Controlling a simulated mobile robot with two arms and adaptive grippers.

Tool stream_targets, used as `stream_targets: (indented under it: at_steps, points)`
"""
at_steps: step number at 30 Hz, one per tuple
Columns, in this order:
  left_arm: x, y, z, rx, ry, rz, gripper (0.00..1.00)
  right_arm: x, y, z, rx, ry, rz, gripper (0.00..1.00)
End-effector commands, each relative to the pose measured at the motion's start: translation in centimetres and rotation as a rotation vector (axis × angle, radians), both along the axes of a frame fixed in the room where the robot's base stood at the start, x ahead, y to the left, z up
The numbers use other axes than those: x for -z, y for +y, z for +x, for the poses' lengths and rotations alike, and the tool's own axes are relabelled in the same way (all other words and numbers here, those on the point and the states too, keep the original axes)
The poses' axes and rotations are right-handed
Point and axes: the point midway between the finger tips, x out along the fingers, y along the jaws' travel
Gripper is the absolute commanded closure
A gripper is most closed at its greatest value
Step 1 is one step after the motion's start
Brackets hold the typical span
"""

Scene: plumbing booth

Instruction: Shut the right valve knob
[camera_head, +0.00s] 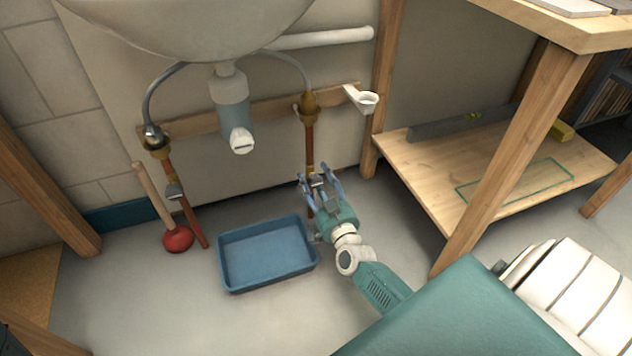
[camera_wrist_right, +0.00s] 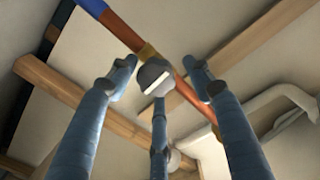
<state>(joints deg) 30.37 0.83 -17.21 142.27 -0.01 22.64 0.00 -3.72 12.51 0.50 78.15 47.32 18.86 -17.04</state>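The right valve knob (camera_wrist_right: 155,77) is a grey round knob with a white bar on its face. It sits on the right copper pipe (camera_head: 309,142), close to a brass fitting in the right wrist view. My right gripper (camera_head: 319,178) is open in front of this pipe, its blue fingers spread around the knob. In the right wrist view (camera_wrist_right: 160,80) the two upper fingertips flank the knob with gaps, and the third finger lies just below it; whether that one touches is unclear. My left gripper is not in view.
A blue tray (camera_head: 266,282) lies on the floor left of my right gripper. A red plunger (camera_head: 178,238) stands near the left pipe, which has its own grey valve knob (camera_head: 175,190). The sink (camera_head: 190,25) hangs above; a wooden workbench (camera_head: 512,150) stands at right.

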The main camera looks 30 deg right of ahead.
Motion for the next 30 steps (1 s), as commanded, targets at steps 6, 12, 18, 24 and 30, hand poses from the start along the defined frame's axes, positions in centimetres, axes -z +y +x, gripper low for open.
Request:
stream_targets:
  at_steps: [6,12,18,24,30]
  points:
    - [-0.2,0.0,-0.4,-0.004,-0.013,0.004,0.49,0.3,0.1,-0.1,-0.002,0.007,0.001,0.49]
    - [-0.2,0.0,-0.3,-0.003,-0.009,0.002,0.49,0.5,0.6,-2.2,-0.002,0.01,0.002,0.49]
    - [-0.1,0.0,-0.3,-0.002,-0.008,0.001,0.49,0.4,1.4,-5.5,-0.001,0.008,0.001,0.49]
    - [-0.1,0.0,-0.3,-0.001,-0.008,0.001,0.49,0.3,1.8,-7.2,0.0,0.005,0.001,0.49]
    - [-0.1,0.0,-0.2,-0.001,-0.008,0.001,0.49,0.3,1.8,-7.4,0.0,0.005,0.0,0.49]
